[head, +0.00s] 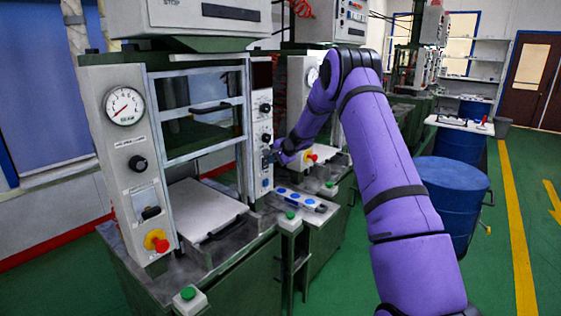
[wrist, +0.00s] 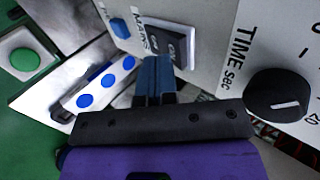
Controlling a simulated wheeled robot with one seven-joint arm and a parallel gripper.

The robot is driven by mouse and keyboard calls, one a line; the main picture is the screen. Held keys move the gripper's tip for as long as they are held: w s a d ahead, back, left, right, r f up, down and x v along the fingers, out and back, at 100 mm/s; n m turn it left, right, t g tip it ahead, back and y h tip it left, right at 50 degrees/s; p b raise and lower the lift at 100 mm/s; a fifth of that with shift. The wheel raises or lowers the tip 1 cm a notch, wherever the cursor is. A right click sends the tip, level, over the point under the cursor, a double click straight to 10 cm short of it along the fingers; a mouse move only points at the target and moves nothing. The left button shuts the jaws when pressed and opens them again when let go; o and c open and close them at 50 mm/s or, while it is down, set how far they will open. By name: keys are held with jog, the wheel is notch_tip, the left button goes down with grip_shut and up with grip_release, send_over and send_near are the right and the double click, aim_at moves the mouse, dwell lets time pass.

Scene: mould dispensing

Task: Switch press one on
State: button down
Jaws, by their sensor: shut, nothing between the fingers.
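The front press (head: 110,150) has a gauge on its left column and a narrow control panel (head: 262,125) on its right column. My gripper (head: 270,156) is at the lower part of that panel. In the wrist view the blue fingertips of my gripper (wrist: 155,62) are together and empty. They are just in front of a dark switch (wrist: 168,42) beside the word MAINS, with ON lettering on it. The fingers overlap its lower edge, so I cannot tell whether they touch it. The switch's position is not clear.
A black time knob (wrist: 279,95) is right of the fingers, and a small blue button (wrist: 121,28) is left. A white box with blue buttons (head: 300,199) and a green button (head: 188,293) are below. A second press (head: 301,75) and a blue drum (head: 452,190) stand behind.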

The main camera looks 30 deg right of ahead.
jog(key=shift+w+a, duration=0.15)
jog(key=shift+w, duration=0.3)
jog(key=shift+w+a+r, duration=0.15)
jog(key=shift+w+r, duration=0.05)
jog(key=shift+w, duration=0.15)
jog(key=shift+r, duration=0.8)
